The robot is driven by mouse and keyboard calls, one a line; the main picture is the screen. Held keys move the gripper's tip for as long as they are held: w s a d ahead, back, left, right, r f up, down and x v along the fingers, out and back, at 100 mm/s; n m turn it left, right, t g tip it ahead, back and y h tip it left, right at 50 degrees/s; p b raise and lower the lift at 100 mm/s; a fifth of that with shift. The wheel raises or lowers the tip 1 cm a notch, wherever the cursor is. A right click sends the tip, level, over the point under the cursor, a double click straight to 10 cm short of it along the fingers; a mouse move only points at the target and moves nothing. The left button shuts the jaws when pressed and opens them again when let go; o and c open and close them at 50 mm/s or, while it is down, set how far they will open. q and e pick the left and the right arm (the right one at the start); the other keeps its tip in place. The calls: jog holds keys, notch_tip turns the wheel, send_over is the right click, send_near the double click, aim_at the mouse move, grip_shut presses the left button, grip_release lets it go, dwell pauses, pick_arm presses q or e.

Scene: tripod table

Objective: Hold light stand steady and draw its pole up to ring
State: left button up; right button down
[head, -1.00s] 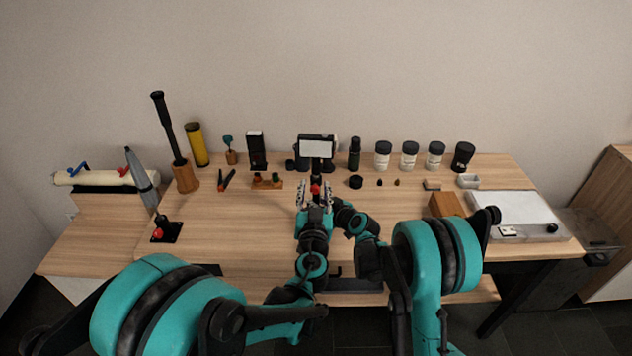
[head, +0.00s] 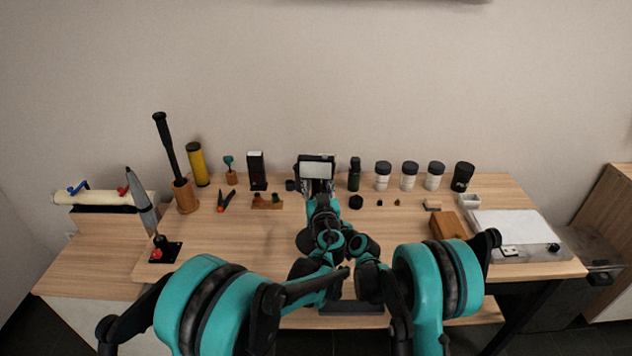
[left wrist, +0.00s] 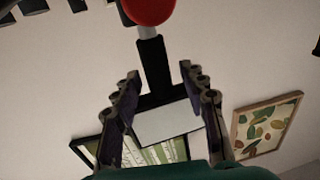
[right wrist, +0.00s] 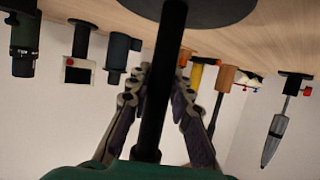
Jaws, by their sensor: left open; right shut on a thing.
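The light stand has a white panel (head: 317,169) on top, standing at the back middle of the table. In the left wrist view, upside down, the panel (left wrist: 167,124), its black neck (left wrist: 151,70), a short grey rod and a red knob (left wrist: 150,8) show. My left gripper (left wrist: 160,85) is open, with one finger on each side of the neck and panel. In the right wrist view the black pole (right wrist: 166,90) runs from its round base (right wrist: 215,10). My right gripper (right wrist: 157,85) is shut on the pole; in the head view my arms hide it.
Black-lidded jars (head: 409,176) and a dark bottle (head: 354,175) stand right of the stand. A black box (head: 257,171) and a yellow cylinder (head: 198,164) stand left. A wooden block (head: 448,226) and a white slab (head: 515,232) lie right.

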aim_at(317, 163)
pick_arm(q)
jog(key=shift+w, duration=0.3)
grip_shut()
notch_tip(317, 163, up, 7)
jog(key=shift+r, duration=0.2)
grip_release()
